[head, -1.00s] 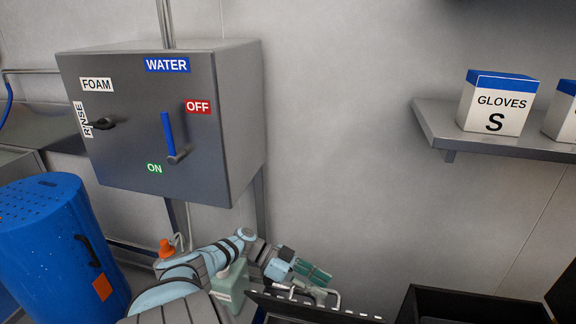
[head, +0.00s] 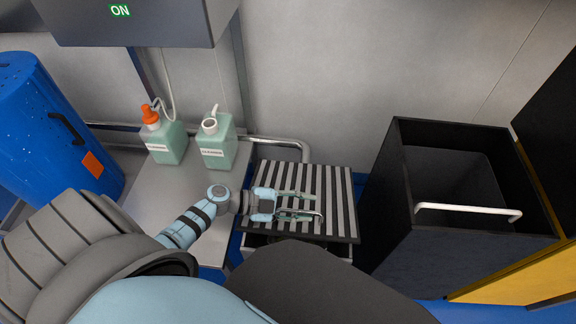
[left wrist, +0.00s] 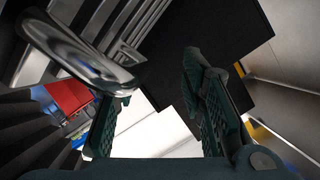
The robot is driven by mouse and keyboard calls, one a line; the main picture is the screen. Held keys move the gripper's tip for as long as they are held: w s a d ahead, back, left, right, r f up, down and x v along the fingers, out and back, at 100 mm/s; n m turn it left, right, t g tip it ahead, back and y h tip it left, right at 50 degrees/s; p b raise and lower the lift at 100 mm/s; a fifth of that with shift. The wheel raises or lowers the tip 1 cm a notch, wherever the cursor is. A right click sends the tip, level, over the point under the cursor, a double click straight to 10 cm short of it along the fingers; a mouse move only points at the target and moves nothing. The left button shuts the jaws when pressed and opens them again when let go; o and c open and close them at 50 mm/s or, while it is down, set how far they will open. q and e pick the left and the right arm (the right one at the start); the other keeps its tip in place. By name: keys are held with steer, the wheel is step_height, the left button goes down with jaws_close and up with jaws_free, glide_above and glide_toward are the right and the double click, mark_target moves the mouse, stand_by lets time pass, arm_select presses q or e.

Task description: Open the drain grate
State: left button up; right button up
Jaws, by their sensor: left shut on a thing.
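The drain grate (head: 338,200), a dark panel with pale slats, is in the middle of the head view. A dark gap and a pale frame (head: 338,250) show below its near edge. I cannot tell how far it is tilted. A shiny bar handle (head: 321,218) is on the grate, and it looms large at the upper left in the left wrist view (left wrist: 72,48). My left gripper (head: 304,205) is over the grate, shut on the handle; its green fingers frame the left wrist view (left wrist: 156,88). The exact contact is partly hidden. My right gripper is not in view.
Two green bottles (head: 218,152) stand on a metal shelf (head: 170,205) left of the grate. A black bin (head: 405,215) with a white bar stands close on the right. A blue drum (head: 45,130) is at far left. A pipe (head: 285,143) runs behind the grate.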

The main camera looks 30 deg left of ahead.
arm_select(q)
steer(key=shift+w+a+r, duration=0.1)
steer(key=shift+a+r, duration=0.05)
steer(key=shift+a, duration=0.05)
stand_by(0.3)
steer(key=shift+p+v, duration=0.45)
steer(key=shift+v, duration=0.3)
steer(key=p+v, duration=0.3)
steer(key=v, duration=1.2)
steer(key=shift+s, duration=0.3)
steer(key=shift+w, duration=0.1)
